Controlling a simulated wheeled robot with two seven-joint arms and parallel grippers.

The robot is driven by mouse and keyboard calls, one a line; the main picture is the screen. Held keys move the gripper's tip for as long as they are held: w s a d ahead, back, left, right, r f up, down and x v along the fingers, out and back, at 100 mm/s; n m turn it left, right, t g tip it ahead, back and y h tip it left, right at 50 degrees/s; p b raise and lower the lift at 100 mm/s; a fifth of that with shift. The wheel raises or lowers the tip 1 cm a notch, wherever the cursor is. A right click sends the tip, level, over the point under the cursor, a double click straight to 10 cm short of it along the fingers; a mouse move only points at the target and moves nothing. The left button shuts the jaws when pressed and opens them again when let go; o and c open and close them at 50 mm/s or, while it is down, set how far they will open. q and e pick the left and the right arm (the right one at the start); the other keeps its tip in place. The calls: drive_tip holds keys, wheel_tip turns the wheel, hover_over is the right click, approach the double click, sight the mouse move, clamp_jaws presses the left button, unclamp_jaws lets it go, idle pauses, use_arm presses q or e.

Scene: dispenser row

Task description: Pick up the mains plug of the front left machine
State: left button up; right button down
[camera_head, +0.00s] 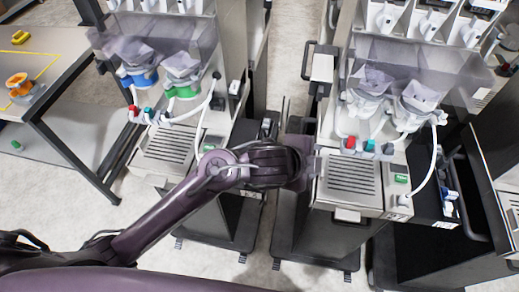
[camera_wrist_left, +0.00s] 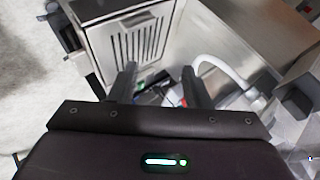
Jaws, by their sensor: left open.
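Two grey dispensing machines stand in the head view, the left machine (camera_head: 168,148) and the right machine (camera_head: 350,185), each with a slotted drip tray. My left arm reaches in from the left, and my left gripper (camera_head: 311,166) is between them, by the right machine's left side. In the left wrist view my left gripper (camera_wrist_left: 160,78) is open. A small dark object (camera_wrist_left: 155,92) shows low between its fingers, with a bit of red near the right finger. I cannot tell whether this is the mains plug or whether it is touched. No plug is clearly identifiable. My right gripper is not in view.
A slotted metal panel (camera_wrist_left: 138,38) and a white hose (camera_wrist_left: 222,72) are close to the fingers in the left wrist view. A worktable (camera_head: 62,75) stands at the left. Dark cabinets carry the machines. Bare floor (camera_head: 135,225) shows at the lower left.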

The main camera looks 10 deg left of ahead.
use_arm(q)
drive_tip(key=w+a+f+m+g+y, duration=0.1)
drive_tip(key=a+m+y, duration=0.1)
drive_tip(key=a+m, duration=0.2)
drive_tip(key=w+a+f+m+g+y, duration=0.1)
drive_tip(key=w+a+f+m+y, duration=0.1)
drive_tip(key=a+m, duration=0.3)
drive_tip(key=w+a+f+m+g+y, duration=0.1)
drive_tip(key=w+a+m+y, duration=0.1)
drive_tip(key=a+m, duration=0.3)
drive_tip(key=shift+w+a+f+m+b, duration=0.15)
drive_tip(key=shift+m, duration=0.55)
drive_tip(key=shift+w+a+f+m+b, duration=0.1)
drive_tip(key=shift+f+m+b, duration=0.05)
drive_tip(key=shift+m, duration=0.55)
drive_tip(key=shift+p+x, duration=0.85)
drive_tip(key=shift+x, duration=1.85)
drive_tip(key=shift+w+d, duration=0.15)
drive_tip(key=shift+w, duration=0.05)
clamp_jaws()
